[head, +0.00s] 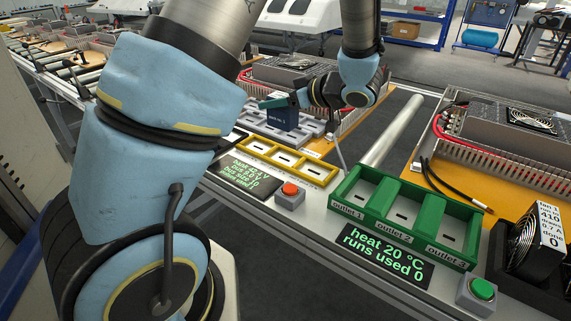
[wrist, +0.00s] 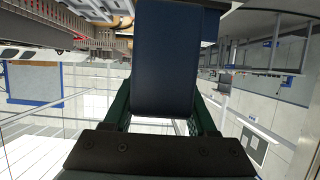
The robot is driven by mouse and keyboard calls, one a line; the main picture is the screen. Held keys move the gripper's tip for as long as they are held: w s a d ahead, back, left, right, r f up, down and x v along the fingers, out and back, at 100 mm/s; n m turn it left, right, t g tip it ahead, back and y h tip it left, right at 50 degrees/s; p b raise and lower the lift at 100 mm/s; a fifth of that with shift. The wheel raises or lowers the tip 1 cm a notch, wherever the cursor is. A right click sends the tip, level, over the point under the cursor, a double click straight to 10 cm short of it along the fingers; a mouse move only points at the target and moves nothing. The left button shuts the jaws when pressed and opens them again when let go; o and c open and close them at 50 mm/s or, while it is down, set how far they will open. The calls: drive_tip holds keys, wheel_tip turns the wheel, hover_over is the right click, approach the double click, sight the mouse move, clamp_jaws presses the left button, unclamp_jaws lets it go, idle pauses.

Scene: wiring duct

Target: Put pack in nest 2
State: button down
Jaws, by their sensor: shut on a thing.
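The pack is a dark blue block (head: 283,118), held upright over a grey slotted tray (head: 262,131) in the head view. Whether its bottom touches that tray I cannot tell. My gripper (head: 280,103) is shut on its upper part. In the wrist view the blue pack (wrist: 164,65) fills the space between my green fingers (wrist: 160,112). A yellow tray with three empty compartments (head: 287,160) stands just in front of the grey tray. Its labels are too small to read, so I cannot tell which place is nest 2.
A green tray with three outlets (head: 402,216) stands to the right, empty. A red button (head: 290,189) and a green button (head: 481,289) sit near the front edge. Black displays (head: 376,251) lie on the bench. A fan (head: 535,240) stands at the far right.

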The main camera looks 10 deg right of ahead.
drive_tip(key=shift+s+d+f+b, duration=0.2)
drive_tip(key=shift+f+b, duration=0.25)
drive_tip(key=shift+b, duration=0.15)
wheel_tip(320, 180, down, 9)
drive_tip(key=shift+f, duration=0.1)
drive_tip(key=shift+f, duration=0.1)
drive_tip(key=shift+c, duration=1)
unclamp_jaws()
